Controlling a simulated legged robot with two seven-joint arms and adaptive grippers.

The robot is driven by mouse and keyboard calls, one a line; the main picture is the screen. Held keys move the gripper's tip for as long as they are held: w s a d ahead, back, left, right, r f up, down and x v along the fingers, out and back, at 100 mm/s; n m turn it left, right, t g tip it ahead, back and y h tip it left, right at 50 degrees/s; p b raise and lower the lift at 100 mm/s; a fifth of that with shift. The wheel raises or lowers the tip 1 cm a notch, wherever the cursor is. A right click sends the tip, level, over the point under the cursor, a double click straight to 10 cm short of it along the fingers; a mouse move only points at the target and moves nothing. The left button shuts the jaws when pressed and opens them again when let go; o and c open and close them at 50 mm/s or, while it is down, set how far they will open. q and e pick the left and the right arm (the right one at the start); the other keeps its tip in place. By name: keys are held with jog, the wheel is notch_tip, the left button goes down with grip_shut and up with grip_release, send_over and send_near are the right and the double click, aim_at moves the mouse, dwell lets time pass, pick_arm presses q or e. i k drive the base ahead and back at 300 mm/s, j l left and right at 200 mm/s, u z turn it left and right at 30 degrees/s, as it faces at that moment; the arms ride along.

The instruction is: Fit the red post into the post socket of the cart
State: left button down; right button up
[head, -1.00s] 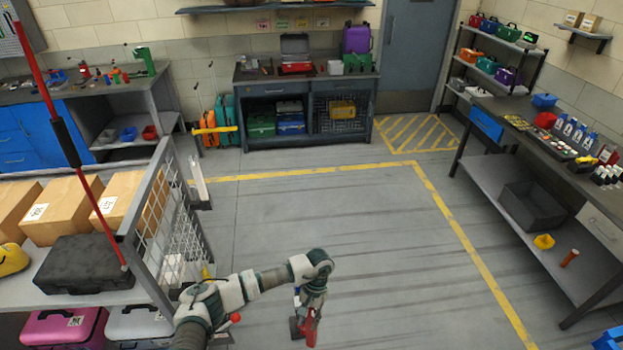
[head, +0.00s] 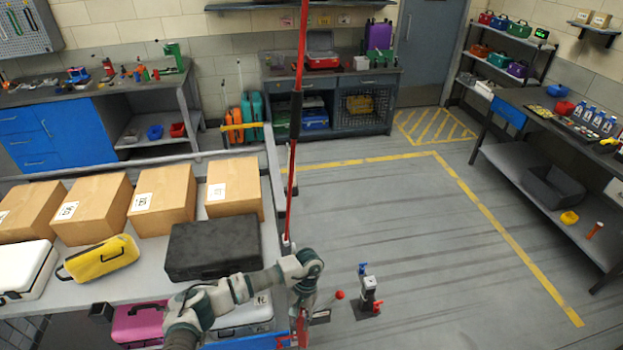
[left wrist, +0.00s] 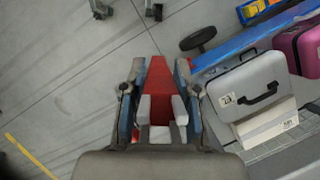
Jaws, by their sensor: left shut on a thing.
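The long red post (head: 291,185), with a black sleeve midway, stands nearly upright in the head view. Its lower end shows at the near corner of the end panel of the cart (head: 120,288). I cannot tell whether it sits in a socket, and I cannot make the post socket out. My left gripper (head: 302,328) is below and slightly right of that end, beside the cart. In the left wrist view the left gripper (left wrist: 160,110) is shut on a red piece (left wrist: 157,80). I cannot tell whether this piece belongs to the post. My right gripper is out of view.
Cardboard boxes (head: 164,192), a black case (head: 214,247) and a yellow case (head: 101,259) fill the cart top. A small device (head: 370,287) with blue and red parts stands right of my gripper. The floor (head: 400,220) beyond is mostly clear.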

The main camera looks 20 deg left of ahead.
aim_at(83, 318)
jog(key=k+j, duration=0.2)
jog(key=j, duration=0.15)
jog(key=k+j, duration=0.15)
jog(key=j, duration=0.25)
jog(key=k+j, duration=0.2)
jog(key=j, duration=0.15)
jog(key=k+j, duration=0.15)
jog(key=j, duration=0.25)
jog(key=k+j, duration=0.2)
jog(key=j, duration=0.15)
